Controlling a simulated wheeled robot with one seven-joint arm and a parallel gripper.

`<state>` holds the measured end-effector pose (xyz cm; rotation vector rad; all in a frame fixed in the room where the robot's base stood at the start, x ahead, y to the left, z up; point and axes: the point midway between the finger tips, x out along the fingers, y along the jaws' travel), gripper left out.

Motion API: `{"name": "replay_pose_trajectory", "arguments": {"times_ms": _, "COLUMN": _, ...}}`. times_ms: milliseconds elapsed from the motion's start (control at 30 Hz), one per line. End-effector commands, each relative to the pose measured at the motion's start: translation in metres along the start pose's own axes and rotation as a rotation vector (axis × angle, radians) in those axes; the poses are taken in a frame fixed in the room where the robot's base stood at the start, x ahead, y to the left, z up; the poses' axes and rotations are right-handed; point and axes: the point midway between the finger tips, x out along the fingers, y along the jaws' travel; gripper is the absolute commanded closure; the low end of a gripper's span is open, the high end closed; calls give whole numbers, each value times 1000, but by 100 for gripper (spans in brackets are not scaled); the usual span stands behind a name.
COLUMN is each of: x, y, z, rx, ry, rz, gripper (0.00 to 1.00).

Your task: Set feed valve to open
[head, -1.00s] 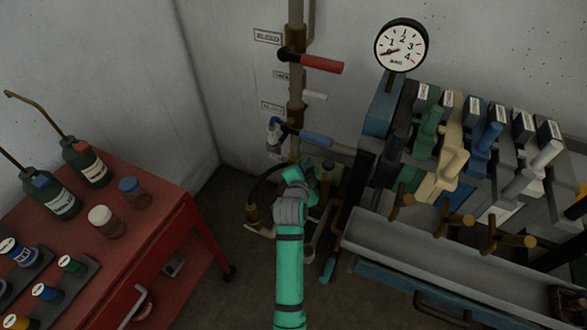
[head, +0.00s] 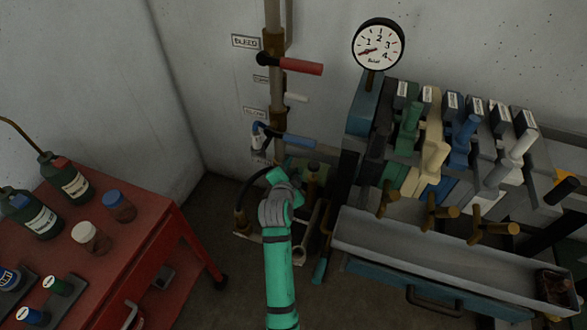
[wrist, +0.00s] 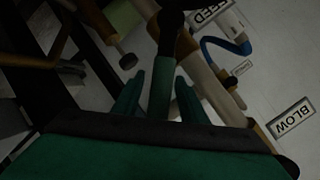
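In the wrist view a FEED label (wrist: 210,12) is on the wall at the top, beside the pipe. A green lever (wrist: 161,88) with a black end hangs in the middle of that view; I take it to be the feed valve handle, though this is not certain. My gripper (wrist: 158,80) has its two teal fingers apart, one on each side of the green lever. I cannot tell whether either finger touches it. In the head view my gray wrist (head: 277,205) is low beside the vertical pipe (head: 275,95) and hides the fingers and most of the lever.
A red lever (head: 290,65), a white lever (head: 296,97) and a blue lever (head: 290,138) stick out above. A pressure gauge (head: 378,44) and a bank of colored levers (head: 435,145) stand right, over a gray trough (head: 420,255). A red table (head: 130,225) with bottles is left.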

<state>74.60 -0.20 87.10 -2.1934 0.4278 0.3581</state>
Motion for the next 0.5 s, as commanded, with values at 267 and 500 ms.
{"name": "replay_pose_trajectory", "arguments": {"times_ms": 267, "x": -16, "y": 0, "z": 1, "rx": 0, "ry": -1, "rz": 0, "gripper": 61}}
{"name": "replay_pose_trajectory", "arguments": {"times_ms": 500, "x": -62, "y": 0, "z": 1, "rx": -1, "ry": -1, "rz": -2, "gripper": 61}}
